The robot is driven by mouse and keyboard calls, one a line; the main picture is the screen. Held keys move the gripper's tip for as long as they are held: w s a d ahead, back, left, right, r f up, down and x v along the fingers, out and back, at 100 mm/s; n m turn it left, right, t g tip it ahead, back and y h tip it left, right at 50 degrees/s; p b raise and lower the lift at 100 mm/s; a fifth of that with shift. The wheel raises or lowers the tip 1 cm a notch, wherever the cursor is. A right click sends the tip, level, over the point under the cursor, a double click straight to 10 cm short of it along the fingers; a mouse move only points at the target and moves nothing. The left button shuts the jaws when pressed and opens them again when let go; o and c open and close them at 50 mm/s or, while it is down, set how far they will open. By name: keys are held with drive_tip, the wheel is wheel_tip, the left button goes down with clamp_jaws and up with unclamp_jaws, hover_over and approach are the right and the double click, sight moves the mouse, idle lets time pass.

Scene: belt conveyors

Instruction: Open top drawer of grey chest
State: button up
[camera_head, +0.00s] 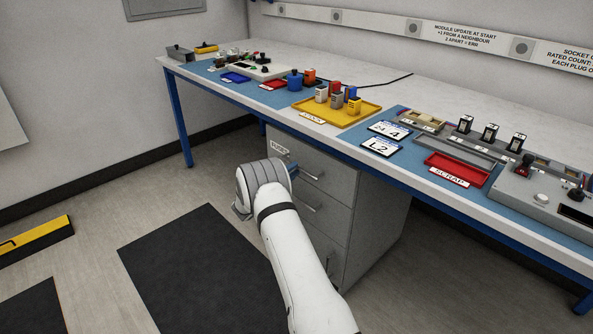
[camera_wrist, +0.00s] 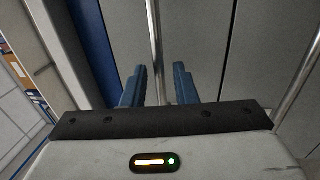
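The grey chest (camera_head: 375,215) stands under the bench, its drawer fronts facing my arm. Its top drawer (camera_head: 325,168) looks flush with the front and has a bar handle (camera_head: 312,174). My gripper (camera_wrist: 158,85) is at this drawer, with its two blue fingers apart. In the wrist view, the top handle (camera_wrist: 155,45) runs between the fingers, with visible gaps on both sides. I cannot tell how deep the fingers reach past the bar. In the head view my wrist hides most of the gripper and part of the chest front.
A lower drawer's handle (camera_wrist: 302,75) runs parallel at the right of the wrist view. The blue bench edge (camera_wrist: 92,45) is close on the left. The bench top holds a yellow tray (camera_head: 365,112) and a red scrap tray (camera_head: 462,166). Dark mats (camera_head: 190,265) lie on open floor.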

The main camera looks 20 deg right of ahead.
drive_tip(key=shift+x, duration=1.2)
clamp_jaws()
